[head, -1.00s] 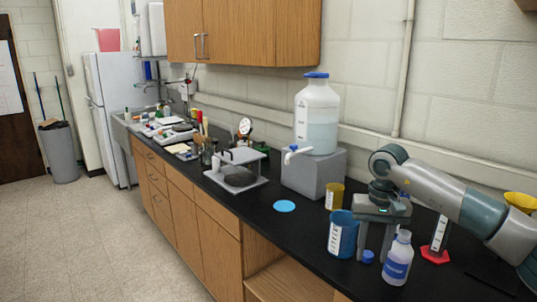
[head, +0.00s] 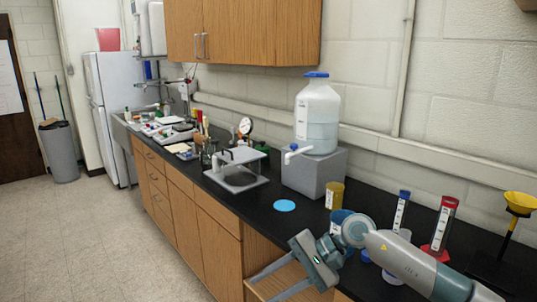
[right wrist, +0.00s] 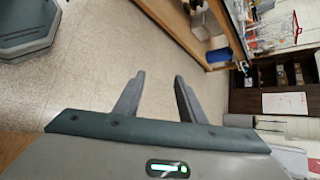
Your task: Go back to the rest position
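My right gripper (head: 262,290) hangs in front of the counter's front edge in the head view, over the open shelf space, with its fingers pointing left and down. It is open and empty. In the right wrist view the two fingers (right wrist: 156,88) stand apart with only floor between them. My right arm reaches in from the lower right across the counter's near end. It hides part of the blue cup (head: 338,216) and most of a pale bottle behind it. My left gripper is not in view.
The floor (head: 120,255) at left is clear.

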